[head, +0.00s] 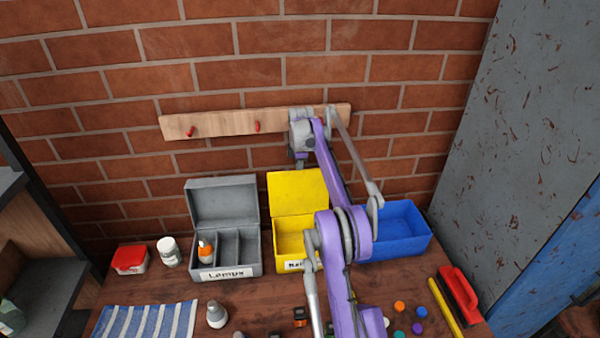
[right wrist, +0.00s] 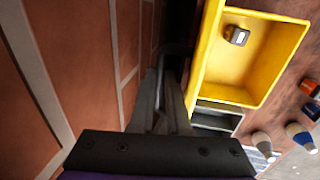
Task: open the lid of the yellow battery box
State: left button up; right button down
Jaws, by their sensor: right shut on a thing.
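The yellow battery box (head: 289,258) stands on the bench with its lid (head: 297,193) raised upright against the wall side. My right arm partly covers its front label and right side. In the right wrist view the open box (right wrist: 270,50) shows one small dark item (right wrist: 236,35) inside. My right gripper (head: 300,161) is at the top edge of the lid, shut on it; its fingers (right wrist: 170,85) show dark in the right wrist view, and the exact contact is hard to see. My left gripper is not in view.
A grey "Lamps" box (head: 228,270) with open lid stands left of the yellow box, and a blue bin (head: 405,243) right. A wooden peg rail (head: 225,123) is on the brick wall behind.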

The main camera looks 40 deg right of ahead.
jog(key=shift+w+d+r, duration=0.1)
jog(key=shift+w+d, duration=0.15)
jog(key=shift+w, duration=0.05)
jog(key=c, duration=1.3)
grip_release()
jog(key=shift+o, duration=1.3)
jog(key=shift+w, duration=0.1)
jog(key=shift+o, duration=0.8)
jog(key=shift+w+f, duration=0.15)
jog(key=shift+f, duration=0.15)
jog(key=shift+s+f, duration=0.1)
jog(key=shift+s, duration=0.1)
jog(key=shift+a, duration=0.1)
